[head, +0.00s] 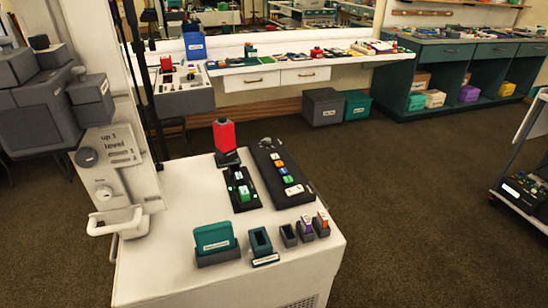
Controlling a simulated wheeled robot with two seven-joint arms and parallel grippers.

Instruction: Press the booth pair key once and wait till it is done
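A white-topped stand (180,225) is in front of me in the head view. On it lies a dark slanted panel (264,155) with a row of coloured keys, including an orange one, a green one and a white one near its front end. Left of it is a smaller black unit (243,205) with small green lights and a green-and-white key (244,193). The labels are too small to read, so I cannot tell which key is the pair key. Neither of my grippers is in view, and nothing touches the keys.
A red block on a dark base (225,137) stands behind the black unit. A teal box (214,238), an open teal holder (261,241) and several small grey holders line the front. A white dispenser-like unit (120,165) marked "up 1 level 1" stands at left. Carpet (430,220) is clear at right.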

